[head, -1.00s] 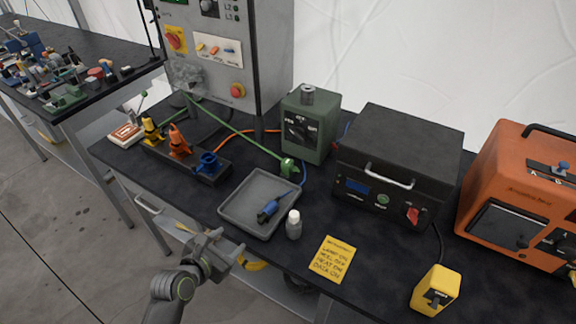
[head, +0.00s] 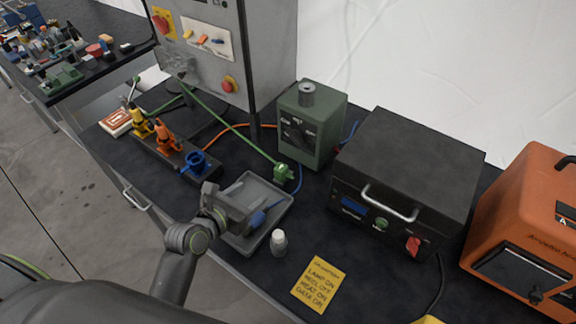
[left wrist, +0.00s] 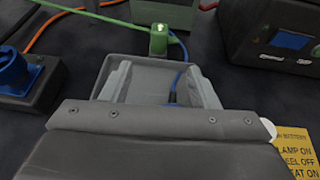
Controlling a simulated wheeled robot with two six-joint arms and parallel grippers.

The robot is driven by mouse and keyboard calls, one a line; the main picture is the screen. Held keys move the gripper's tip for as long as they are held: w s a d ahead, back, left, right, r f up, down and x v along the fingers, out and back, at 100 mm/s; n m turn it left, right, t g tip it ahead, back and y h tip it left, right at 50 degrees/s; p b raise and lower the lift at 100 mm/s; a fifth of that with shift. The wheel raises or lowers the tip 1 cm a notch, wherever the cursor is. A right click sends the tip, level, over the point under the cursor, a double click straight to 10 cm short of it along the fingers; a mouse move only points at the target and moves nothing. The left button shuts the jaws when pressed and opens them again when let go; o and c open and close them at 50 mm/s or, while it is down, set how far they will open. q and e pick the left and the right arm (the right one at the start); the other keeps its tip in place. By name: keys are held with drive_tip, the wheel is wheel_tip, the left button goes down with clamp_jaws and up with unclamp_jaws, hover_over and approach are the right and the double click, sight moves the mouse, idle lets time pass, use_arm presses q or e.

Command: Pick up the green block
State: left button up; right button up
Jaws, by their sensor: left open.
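The small green block (head: 283,173) is plug-shaped, with a green cable running to it. It stands on the dark bench just behind the grey tray (head: 283,205), in front of the green box. It also shows in the left wrist view (left wrist: 158,42), beyond the fingertips. My left gripper (head: 240,203) is over the tray's left part and hides some of it. In the left wrist view its two fingers (left wrist: 160,85) are apart with nothing held between them; the block is ahead, apart from them. My right gripper is not in view.
A blue plug (head: 257,219) with a blue cable lies in the tray. A white-capped bottle (head: 278,243) stands at the tray's front right. The green box (head: 310,125) and black case (head: 405,175) stand behind. A holder (head: 175,150) with coloured plugs is left.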

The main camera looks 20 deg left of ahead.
use_arm(q)
approach(278, 172)
drive_tip(key=shift+w+d+f, duration=0.1)
drive_tip(key=shift+w+f, duration=0.3)
drive_tip(key=shift+f, duration=0.1)
drive_tip(key=x, duration=0.4)
drive_tip(key=shift+w, duration=0.15)
drive_tip(key=shift+w+d+f, duration=0.2)
drive_tip(key=shift+w+f, duration=0.15)
drive_tip(key=shift+w, duration=0.25)
drive_tip(key=shift+p+x, duration=0.3)
drive_tip(key=shift+x, duration=2.45)
drive_tip(key=shift+r, duration=0.2)
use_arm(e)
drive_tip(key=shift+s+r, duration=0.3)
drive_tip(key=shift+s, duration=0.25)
use_arm(q)
drive_tip(key=shift+c, duration=0.2)
drive_tip(key=c, duration=1)
drive_tip(key=shift+c, duration=0.7)
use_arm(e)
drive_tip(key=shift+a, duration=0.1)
use_arm(q)
drive_tip(key=shift+r, duration=0.15)
